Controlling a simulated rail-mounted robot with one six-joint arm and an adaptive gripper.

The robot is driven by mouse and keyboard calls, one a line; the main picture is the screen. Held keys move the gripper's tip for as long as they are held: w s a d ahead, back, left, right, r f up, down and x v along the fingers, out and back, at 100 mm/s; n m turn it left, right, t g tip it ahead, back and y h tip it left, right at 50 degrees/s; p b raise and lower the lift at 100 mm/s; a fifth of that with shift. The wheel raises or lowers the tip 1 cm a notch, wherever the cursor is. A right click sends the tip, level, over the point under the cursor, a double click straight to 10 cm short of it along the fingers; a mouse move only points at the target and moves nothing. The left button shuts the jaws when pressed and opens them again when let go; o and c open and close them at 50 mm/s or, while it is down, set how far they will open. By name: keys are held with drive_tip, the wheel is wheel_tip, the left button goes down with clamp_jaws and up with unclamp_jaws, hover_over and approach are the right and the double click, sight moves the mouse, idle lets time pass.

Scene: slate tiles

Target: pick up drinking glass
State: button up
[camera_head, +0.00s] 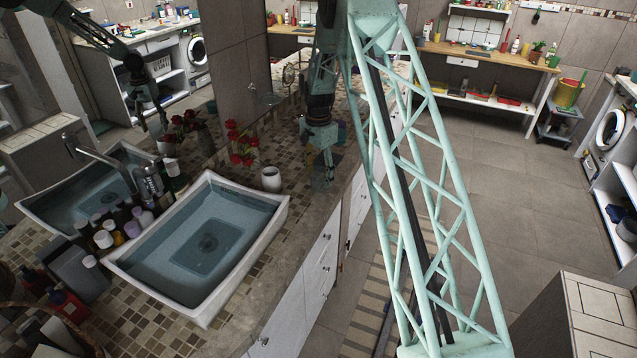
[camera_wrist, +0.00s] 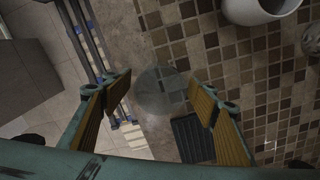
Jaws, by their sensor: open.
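The drinking glass (camera_wrist: 153,92) is clear and see-through. In the wrist view it shows as a faint round shape between my gripper's (camera_wrist: 161,84) two yellow-padded fingers, close to the counter's edge. My gripper is open, with a finger on either side of the glass in that view and no visible contact. In the head view my gripper (camera_head: 324,158) points down over the tiled counter, and the glass (camera_head: 321,179) is only faintly visible below it. The exact height of the fingers over the glass is hard to tell.
A white cup (camera_head: 271,179) stands left of my gripper, by red flowers (camera_head: 241,145). A white-rimmed sink (camera_head: 262,240) lies nearer, with bottles (camera_head: 132,229) along its left side. A dark flat item (camera_wrist: 192,138) lies beside the glass. A mirror at left repeats the scene.

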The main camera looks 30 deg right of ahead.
sight(318, 182)
drive_tip(key=shift+f, duration=1.75)
drive_tip(key=c, duration=1.1)
